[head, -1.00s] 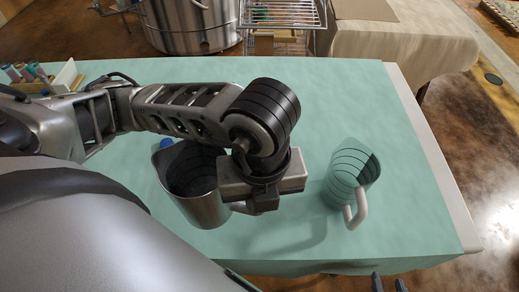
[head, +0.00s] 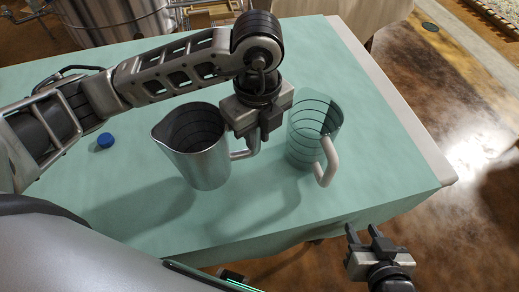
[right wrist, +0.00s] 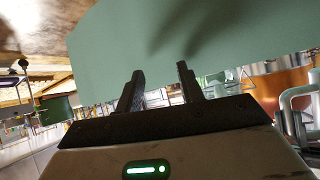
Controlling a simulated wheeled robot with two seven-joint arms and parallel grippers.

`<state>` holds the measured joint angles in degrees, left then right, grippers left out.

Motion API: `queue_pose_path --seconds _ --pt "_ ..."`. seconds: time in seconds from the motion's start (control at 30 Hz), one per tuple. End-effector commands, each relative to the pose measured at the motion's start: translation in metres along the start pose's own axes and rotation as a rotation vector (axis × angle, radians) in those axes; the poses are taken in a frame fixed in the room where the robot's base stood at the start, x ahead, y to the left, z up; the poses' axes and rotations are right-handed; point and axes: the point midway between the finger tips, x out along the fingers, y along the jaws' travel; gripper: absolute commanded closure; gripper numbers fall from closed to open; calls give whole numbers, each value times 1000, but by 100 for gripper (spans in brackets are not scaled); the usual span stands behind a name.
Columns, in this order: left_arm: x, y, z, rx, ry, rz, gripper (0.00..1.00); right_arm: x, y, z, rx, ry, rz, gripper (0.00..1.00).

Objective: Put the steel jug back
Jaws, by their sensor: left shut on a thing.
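The steel jug (head: 205,163) is upright in the head view, with its spout to the left and its handle to the right. My left gripper (head: 254,138) is shut on the handle, and its fingers partly hide it. I cannot tell whether the jug's base touches the table or is slightly above it. My right gripper (head: 362,238) is open and empty beyond the table's front edge. Its two spread fingers also show in the right wrist view (right wrist: 160,88), with nothing between them.
A clear jug with dark lines and a pale handle (head: 326,165) stands close to the right of the steel jug. A blue cap (head: 105,140) lies to the left. The green-covered table (head: 370,125) is bare at the right and front. A steel vat (head: 110,18) stands behind.

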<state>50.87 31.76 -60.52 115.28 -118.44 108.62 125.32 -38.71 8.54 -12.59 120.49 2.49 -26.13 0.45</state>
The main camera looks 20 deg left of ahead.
Motion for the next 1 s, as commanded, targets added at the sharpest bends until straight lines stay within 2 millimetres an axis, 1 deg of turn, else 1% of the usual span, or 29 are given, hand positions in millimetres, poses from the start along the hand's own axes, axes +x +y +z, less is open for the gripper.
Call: queue_pose_path --seconds 0.17,0.23,0.3,0.4,0.57,0.67,0.8,0.83,0.87,0.9,1.0 --pt "10 -7 3 -1 0 -1 100 4 0 3 13 10 -3 62" --pt "18 -11 6 -1 0 -1 100 7 -1 6 21 18 -6 62" --pt "32 -10 5 0 1 1 100 11 -2 9 34 28 -12 62" --pt "44 -10 5 0 0 0 100 14 -3 10 50 40 -19 62" --pt "42 -10 5 0 0 -1 100 11 -4 4 55 49 -22 62" --pt "42 -10 5 0 0 -1 100 11 -4 4 55 48 -21 62" --pt "47 -10 5 0 0 0 100 13 -3 7 57 48 -22 62" --pt "47 -10 5 0 0 0 80 13 -4 7 58 48 -23 62" --pt "46 -10 5 0 0 0 71 12 -4 7 59 47 -23 62" --pt "46 -10 5 0 0 0 60 12 -4 7 59 46 -23 62" --pt "46 -10 5 0 0 0 60 11 -4 8 59 45 -22 62"
